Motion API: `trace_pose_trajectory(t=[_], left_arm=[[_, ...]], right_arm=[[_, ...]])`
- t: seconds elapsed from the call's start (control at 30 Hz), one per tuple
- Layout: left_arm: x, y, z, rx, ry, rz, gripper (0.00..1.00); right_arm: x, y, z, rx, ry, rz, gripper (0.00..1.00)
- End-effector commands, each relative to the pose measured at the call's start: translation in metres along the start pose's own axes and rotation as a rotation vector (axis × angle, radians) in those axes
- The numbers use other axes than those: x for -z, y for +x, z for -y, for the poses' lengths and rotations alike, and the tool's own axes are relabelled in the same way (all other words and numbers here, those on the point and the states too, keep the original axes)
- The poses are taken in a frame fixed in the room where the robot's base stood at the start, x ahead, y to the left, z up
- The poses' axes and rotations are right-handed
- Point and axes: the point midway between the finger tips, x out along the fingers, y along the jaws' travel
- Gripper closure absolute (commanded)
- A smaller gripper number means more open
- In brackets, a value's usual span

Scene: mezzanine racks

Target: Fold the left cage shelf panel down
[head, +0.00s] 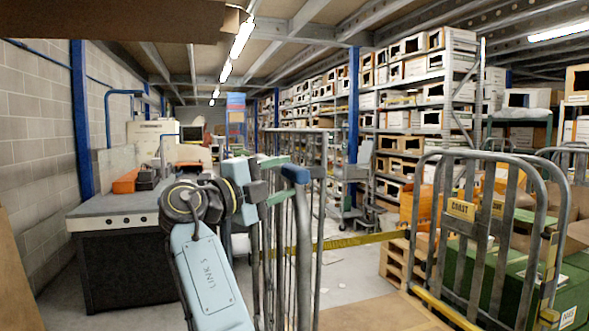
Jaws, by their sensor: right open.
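My right gripper (277,180) is in the middle of the view, at the end of my pale blue arm. Its two teal-tipped fingers are apart, one above the other. Just right of them is a dark blue end piece (295,173) on top of a thick grey upright (304,235). The fingers are close to it, but I cannot tell whether they touch it. The left cage (323,215) shows as thin upright grey bars behind and below the gripper. The arm and gripper hide part of it. I cannot clearly make out its shelf panel. My left gripper is not in view.
A grey workbench (112,208) stands left along the block wall. A second cage (432,235) with a COAST label stands at the right, by green crates (495,285). A wooden pallet (397,262) lies between the cages. A brown surface (375,314) fills the bottom centre.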

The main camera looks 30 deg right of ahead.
Motion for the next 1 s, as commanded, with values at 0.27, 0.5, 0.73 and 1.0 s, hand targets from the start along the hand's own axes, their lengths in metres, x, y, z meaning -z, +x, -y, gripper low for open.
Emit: trace_pose_trajectory(t=[0.27, 0.5, 0.73, 1.0], left_arm=[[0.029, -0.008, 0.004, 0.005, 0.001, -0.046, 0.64], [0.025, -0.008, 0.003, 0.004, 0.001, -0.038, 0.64], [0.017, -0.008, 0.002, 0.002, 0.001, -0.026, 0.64], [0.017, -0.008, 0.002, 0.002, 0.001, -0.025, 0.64]], right_arm=[[0.0, 0.036, 0.001, 0.001, 0.0, -0.001, 0.51], [0.0, 0.041, 0.0, 0.001, 0.001, 0.001, 0.51], [0.0, 0.041, 0.0, 0.001, 0.0, 0.0, 0.64], [0.0, 0.041, 0.001, 0.002, 0.001, 0.001, 0.99]])
